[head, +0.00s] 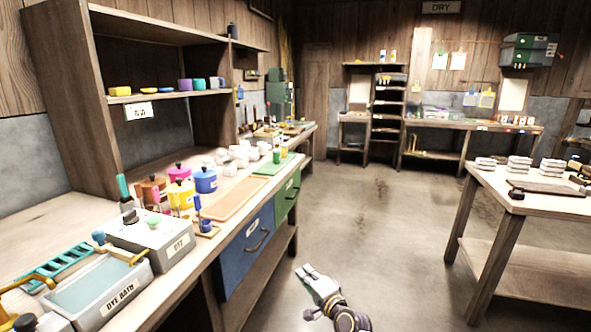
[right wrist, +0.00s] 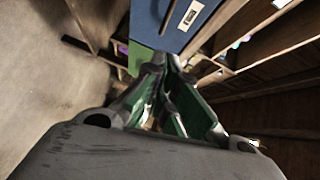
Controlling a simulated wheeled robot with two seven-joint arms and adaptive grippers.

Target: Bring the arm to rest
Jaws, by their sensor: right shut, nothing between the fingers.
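My right gripper (head: 309,271) is low in the head view, over the open floor to the right of the left workbench. It is shut and holds nothing. Its closed fingers (right wrist: 160,72) also show in the right wrist view, with the blue drawer front (right wrist: 178,20) beyond them. My left gripper is not in the head view.
The left workbench (head: 225,217) carries a dye bath (head: 102,290), a grey box, coloured pots and an orange tray (head: 232,199). Its blue drawer (head: 247,248) and green drawer (head: 288,197) are shut. A table (head: 510,188) stands at the right. The floor (head: 385,230) between is clear.

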